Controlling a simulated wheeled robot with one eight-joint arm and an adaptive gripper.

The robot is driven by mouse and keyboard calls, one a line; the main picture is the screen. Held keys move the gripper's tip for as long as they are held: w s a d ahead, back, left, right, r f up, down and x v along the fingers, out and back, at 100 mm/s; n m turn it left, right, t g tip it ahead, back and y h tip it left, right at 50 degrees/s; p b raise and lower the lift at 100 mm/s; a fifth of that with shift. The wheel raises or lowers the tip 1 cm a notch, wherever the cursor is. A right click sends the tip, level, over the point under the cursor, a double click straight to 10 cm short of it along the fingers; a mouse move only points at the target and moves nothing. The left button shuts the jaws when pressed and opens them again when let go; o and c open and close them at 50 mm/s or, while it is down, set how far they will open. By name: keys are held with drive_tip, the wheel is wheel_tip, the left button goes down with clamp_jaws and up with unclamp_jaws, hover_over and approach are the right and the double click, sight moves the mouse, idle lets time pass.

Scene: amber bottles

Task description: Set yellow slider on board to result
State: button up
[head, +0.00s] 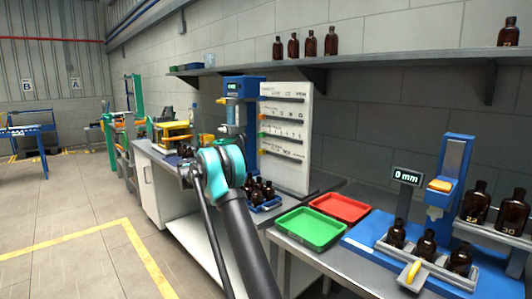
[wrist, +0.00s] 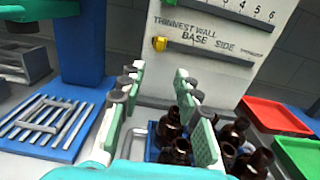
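The white board (head: 288,130) stands upright at the back of the far bench, with several slotted rows and lettering. A green slider (wrist: 198,3) is in the row above. My gripper (wrist: 160,100) is open, its two padded fingers apart, below and short of the board, not touching the slider. In the head view my arm partly hides the bench, and the fingertips are hard to make out.
A blue crate of amber bottles (wrist: 172,125) lies beneath the fingers. A blue machine (head: 240,90) stands left of the board. Green (head: 309,228) and red (head: 340,207) trays lie right. A gauge with a "0 mm" display (head: 408,177) and several bottles stand further right.

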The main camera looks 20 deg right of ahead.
sight(260, 152)
drive_tip(key=x, duration=1.7)
drive_tip(key=shift+w+d, duration=0.1)
drive_tip(key=shift+d, duration=0.2)
drive_tip(key=shift+c, duration=0.3)
clamp_jaws()
